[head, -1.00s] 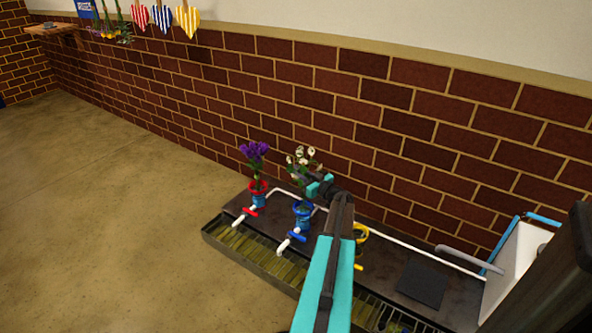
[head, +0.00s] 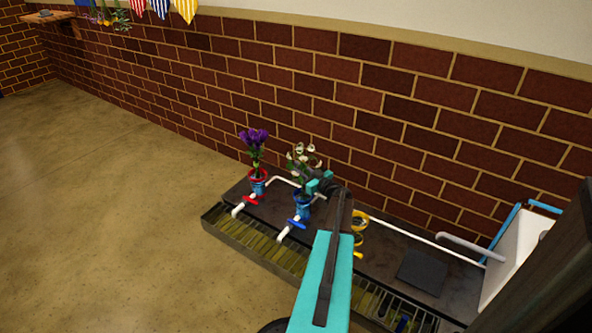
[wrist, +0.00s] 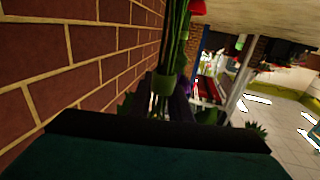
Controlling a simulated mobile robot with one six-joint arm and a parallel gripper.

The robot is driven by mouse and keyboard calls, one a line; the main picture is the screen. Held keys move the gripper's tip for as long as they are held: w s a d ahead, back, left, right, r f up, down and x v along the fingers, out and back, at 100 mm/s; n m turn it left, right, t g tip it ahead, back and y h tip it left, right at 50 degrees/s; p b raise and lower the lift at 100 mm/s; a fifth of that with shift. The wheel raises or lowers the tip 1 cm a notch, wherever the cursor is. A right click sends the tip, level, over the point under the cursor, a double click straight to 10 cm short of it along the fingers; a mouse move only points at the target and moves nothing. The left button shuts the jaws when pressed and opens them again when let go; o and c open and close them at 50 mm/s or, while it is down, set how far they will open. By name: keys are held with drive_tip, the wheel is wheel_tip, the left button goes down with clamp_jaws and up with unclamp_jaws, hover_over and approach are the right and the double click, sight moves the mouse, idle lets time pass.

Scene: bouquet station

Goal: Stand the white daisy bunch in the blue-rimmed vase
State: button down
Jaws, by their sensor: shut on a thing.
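The white daisy bunch (head: 303,156) is upright in the head view, with pale blooms above dark green leaves. My gripper (head: 318,184) is shut on its stems, just above and slightly right of the blue-rimmed vase (head: 303,207). The stems line up over the vase mouth in the head view. My gripper and leaves hide part of them, so I cannot tell how deep the stem ends are.
A red-rimmed vase (head: 258,180) holding purple flowers (head: 253,137) stands to the left. A yellow-rimmed vase (head: 359,226) is partly behind my arm on the right. A brick wall (head: 420,120) rises close behind, and a slatted trough (head: 245,236) runs along the front.

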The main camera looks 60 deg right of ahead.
drive_tip(key=shift+f+b, duration=1.4)
drive_tip(key=shift+b, duration=0.15)
drive_tip(key=shift+f+b, duration=0.65)
drive_tip(key=shift+b, duration=0.35)
idle(1.0)
drive_tip(key=c, duration=1.6)
unclamp_jaws()
drive_tip(key=shift+o, duration=0.2)
drive_tip(key=shift+s, duration=0.1)
drive_tip(key=shift+p+v, duration=1.3)
drive_tip(key=shift+v, duration=2.35)
